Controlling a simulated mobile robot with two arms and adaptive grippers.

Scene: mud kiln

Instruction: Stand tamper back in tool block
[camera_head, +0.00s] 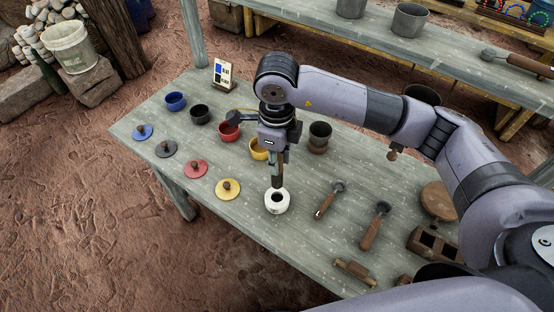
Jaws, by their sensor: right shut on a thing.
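The tool block (435,244), brown with square openings, is at the right of the table, partly covered by my arm. My left gripper is not in view.
Several colored cups, including a red cup (229,132), stand left of my gripper, with lids such as the yellow lid (228,189) in front. Two wooden-handled tools (325,202) lie to the right, near a wooden roller (355,271). A round wooden disc (438,201) lies beyond.

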